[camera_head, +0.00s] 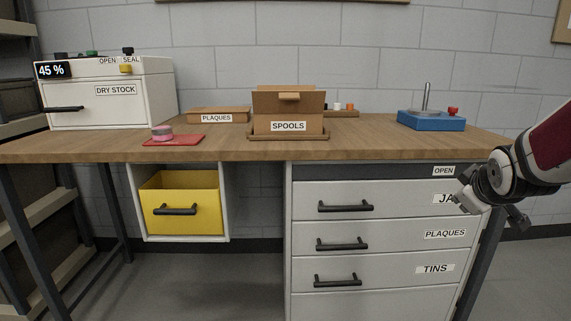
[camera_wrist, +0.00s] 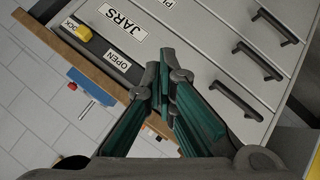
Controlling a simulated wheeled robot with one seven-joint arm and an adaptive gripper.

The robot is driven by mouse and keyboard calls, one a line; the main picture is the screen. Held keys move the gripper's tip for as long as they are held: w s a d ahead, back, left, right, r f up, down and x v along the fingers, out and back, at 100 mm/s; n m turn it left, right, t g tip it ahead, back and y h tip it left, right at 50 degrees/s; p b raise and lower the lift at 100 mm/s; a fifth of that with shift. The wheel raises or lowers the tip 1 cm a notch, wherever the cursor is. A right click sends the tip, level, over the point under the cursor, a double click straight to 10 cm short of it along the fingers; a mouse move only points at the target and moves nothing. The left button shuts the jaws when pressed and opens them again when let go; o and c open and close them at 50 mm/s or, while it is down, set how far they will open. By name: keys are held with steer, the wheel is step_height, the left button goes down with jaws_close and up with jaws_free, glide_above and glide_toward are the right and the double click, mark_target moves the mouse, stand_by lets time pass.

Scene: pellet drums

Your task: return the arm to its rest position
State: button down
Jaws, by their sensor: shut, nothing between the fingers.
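My arm comes in from the right edge in the head view, and my gripper (camera_head: 491,199) hangs in front of the right end of the drawer cabinet (camera_head: 390,230). It covers part of the drawer label that begins "JA". In the wrist view my gripper (camera_wrist: 163,80) has its fingers together with nothing between them. The label there reads "JARS" (camera_wrist: 123,22), and the drawer fronts lie tilted behind the fingers. The drawers look shut.
The wooden table (camera_head: 230,150) holds a white dry stock box (camera_head: 105,105), a red mat (camera_head: 174,140) with a pink round thing, a spools box (camera_head: 288,115) and a blue stand (camera_head: 430,121). A yellow bin (camera_head: 180,200) hangs under the table. Floor in front is clear.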

steer(key=s+a+f+m+g+y, duration=0.1)
steer(key=s+a+m+g, duration=0.15)
steer(key=s+a, duration=0.75)
steer(key=s+a+f+m+g+y, duration=0.1)
steer(key=s+a+g+y, duration=0.2)
steer(key=s, duration=1.3)
steer(key=s+a+f+m+g, duration=0.15)
steer(key=s+a+g, duration=0.4)
steer(key=s, duration=0.75)
step_height(320, 180, up, 33)
steer(key=t+p, duration=0.5)
steer(key=p, duration=2.5)
steer(key=shift+a+f+p, duration=0.15)
steer(key=shift+a+p, duration=0.2)
